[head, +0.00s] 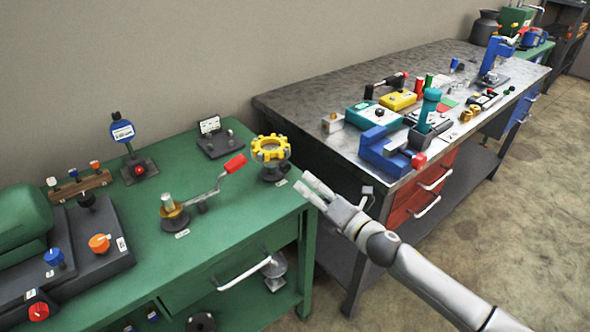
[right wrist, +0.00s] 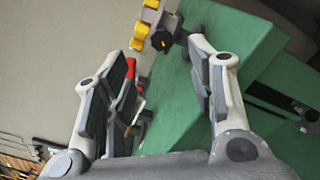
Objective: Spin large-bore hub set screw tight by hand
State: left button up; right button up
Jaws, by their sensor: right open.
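My right gripper (head: 311,187) is open and empty, off the right front corner of the green bench. In the right wrist view its fingers (right wrist: 163,70) are spread wide, with the green bench between them. A yellow lobed handwheel (head: 271,146) sits on a dark round base on the bench, left of and beyond the fingertips. The handwheel (right wrist: 141,33) also shows beyond the fingers in the right wrist view, with a black lobed knob (right wrist: 162,41) beside it. I cannot tell which part is the large-bore hub set screw. My left gripper is not in view.
A red-handled crank (head: 215,183) stands left of the handwheel. The green bench (head: 240,220) has free room in front of it. A grey workbench (head: 300,95) behind my arm carries a blue vise (head: 384,150) and several tools. A gap separates the benches.

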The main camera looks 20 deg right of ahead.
aim_at(287, 168)
jog(key=x, duration=0.8)
jog(key=shift+f+b, duration=0.1)
jog(key=shift+b, duration=0.3)
jog(key=shift+w+a, duration=0.1)
jog(key=shift+w, duration=0.35)
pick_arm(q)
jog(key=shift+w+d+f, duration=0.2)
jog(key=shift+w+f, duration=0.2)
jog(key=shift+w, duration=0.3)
pick_arm(e)
jog(key=shift+c, duration=0.5)
jog(key=c, duration=0.9)
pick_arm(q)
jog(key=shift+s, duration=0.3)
